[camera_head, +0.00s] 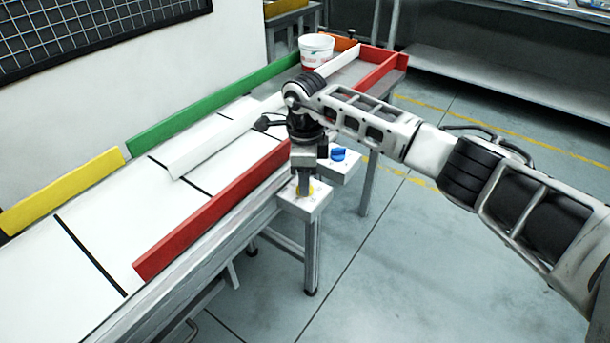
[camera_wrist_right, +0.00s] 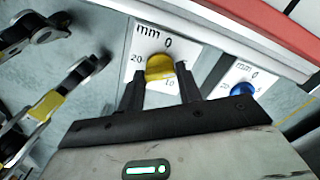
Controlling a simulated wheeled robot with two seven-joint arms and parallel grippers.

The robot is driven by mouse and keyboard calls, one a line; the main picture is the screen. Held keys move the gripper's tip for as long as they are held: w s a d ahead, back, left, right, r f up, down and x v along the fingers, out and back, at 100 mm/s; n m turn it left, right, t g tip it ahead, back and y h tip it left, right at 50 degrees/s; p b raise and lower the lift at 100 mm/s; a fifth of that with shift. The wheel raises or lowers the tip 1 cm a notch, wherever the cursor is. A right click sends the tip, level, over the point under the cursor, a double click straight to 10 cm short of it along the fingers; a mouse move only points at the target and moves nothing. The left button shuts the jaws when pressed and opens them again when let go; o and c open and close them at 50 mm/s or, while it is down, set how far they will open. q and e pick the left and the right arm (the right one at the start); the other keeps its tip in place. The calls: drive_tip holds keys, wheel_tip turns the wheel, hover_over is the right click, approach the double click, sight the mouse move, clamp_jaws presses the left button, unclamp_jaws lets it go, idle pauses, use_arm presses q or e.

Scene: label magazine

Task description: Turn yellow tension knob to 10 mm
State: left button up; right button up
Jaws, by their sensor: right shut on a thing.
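In the head view the knob (camera_head: 305,190) shows only partly under my right gripper (camera_head: 305,186). In the wrist view the right gripper's fingers (camera_wrist_right: 161,88) stand on both sides of the knob and are shut on it. I cannot read exactly where the knob points. My left gripper is not in view.
A blue knob (camera_head: 338,154) on a second plate sits close beside, also in the wrist view (camera_wrist_right: 242,89). A red rail (camera_head: 215,210) runs along the conveyor edge. A white tub (camera_head: 316,52) stands at the far end. The floor to the right is free.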

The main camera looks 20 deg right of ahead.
drive_tip(key=shift+m, duration=0.4)
drive_tip(key=m, duration=0.7)
drive_tip(key=shift+m, duration=0.3)
drive_tip(key=m+p, duration=0.1)
drive_tip(key=m, duration=0.5)
drive_tip(key=shift+m, duration=0.4)
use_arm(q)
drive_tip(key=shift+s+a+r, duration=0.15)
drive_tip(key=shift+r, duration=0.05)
use_arm(e)
drive_tip(key=shift+m, duration=0.3)
use_arm(q)
drive_tip(key=shift+p, duration=0.3)
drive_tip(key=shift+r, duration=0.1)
use_arm(e)
drive_tip(key=o, duration=1)
